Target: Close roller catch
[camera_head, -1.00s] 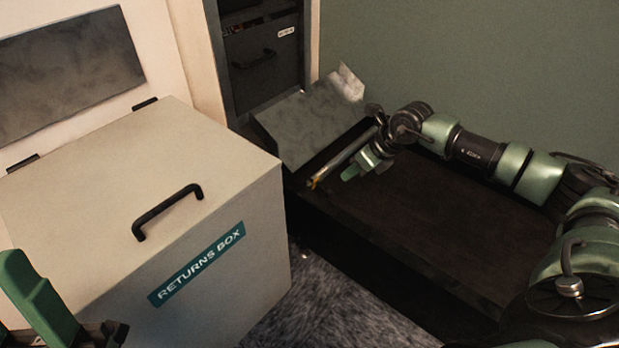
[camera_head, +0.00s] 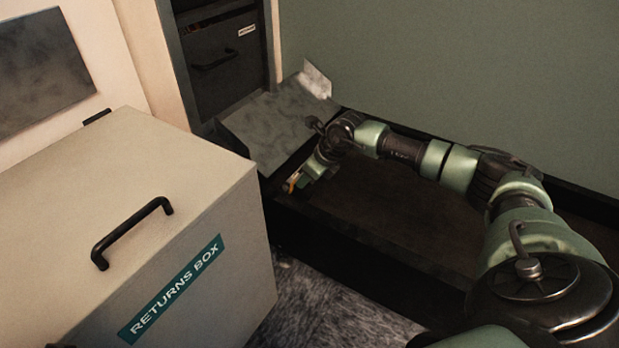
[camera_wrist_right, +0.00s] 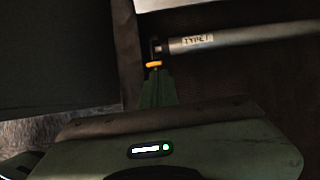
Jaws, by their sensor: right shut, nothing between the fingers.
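The roller (camera_wrist_right: 235,37) is a grey metal tube with a printed label in the right wrist view. It lies across the upper right, its left end in a dark bracket. The yellow-orange roller catch (camera_wrist_right: 154,64) sits just below that end; it also shows as a small patch in the head view (camera_head: 293,179). My right gripper (camera_head: 305,177) is shut and empty at the conveyor's near-left edge. Its green fingertips (camera_wrist_right: 156,85) are right below the catch, touching or nearly so; I cannot tell which. In the head view my right wrist hides most of the roller.
The beige returns box (camera_head: 120,165) with a black handle (camera_head: 132,232) stands left of the conveyor. A grey sloped plate (camera_head: 270,122) lies behind my right gripper. A dark drawer (camera_head: 222,75) is at the back, a green wall (camera_head: 450,80) beyond the conveyor.

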